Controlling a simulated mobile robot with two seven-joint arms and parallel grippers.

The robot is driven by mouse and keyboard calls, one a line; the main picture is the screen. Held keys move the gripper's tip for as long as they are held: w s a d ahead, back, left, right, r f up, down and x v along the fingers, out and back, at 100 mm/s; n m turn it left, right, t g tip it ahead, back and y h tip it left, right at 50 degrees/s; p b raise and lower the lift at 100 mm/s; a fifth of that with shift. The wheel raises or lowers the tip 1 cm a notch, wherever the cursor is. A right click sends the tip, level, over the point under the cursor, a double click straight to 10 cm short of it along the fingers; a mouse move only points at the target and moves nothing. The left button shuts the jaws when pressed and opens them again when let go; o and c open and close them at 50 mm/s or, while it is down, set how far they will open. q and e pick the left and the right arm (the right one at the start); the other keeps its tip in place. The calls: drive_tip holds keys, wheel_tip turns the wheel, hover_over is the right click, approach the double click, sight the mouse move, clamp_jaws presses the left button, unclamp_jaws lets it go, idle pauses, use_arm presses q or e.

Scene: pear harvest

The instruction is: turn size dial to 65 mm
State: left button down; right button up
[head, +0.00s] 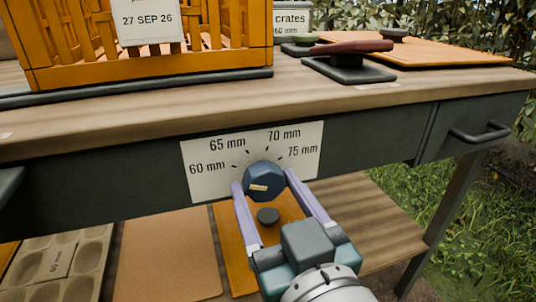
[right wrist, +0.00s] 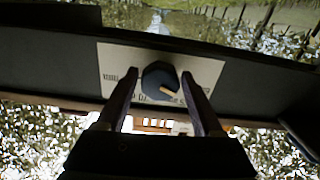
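The size dial is a dark blue faceted knob (head: 265,178) on a white scale plate (head: 200,181) on the front of the bench. The plate reads 60, 65, 70 and 75 mm from left to right. The knob's cream pointer mark (head: 258,187) lies towards the left, on the 60 mm side. My right gripper (head: 263,179) is open, with one finger on each side of the knob. In the right wrist view the knob (right wrist: 160,80) sits between the fingertips (right wrist: 159,77), with small gaps showing. My left gripper is not in view.
An orange slatted crate (head: 150,66) with a date card stands on the wooden bench top (head: 120,110). Dark-based tools (head: 348,68) stand at the back right. Drawer handles (head: 480,132) flank the plate. A lower shelf (head: 375,220) holds boards and a moulded tray (head: 88,262).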

drive_tip(key=c, duration=1)
drive_tip(key=shift+m, duration=0.3)
drive_tip(key=m+p, duration=0.1)
drive_tip(key=m, duration=0.1)
drive_tip(key=shift+a+m, duration=0.1)
drive_tip(key=shift+m, duration=0.3)
drive_tip(key=m, duration=0.3)
drive_tip(key=shift+a+m, duration=0.1)
drive_tip(key=shift+m, duration=1)
drive_tip(key=shift+s, duration=0.1)
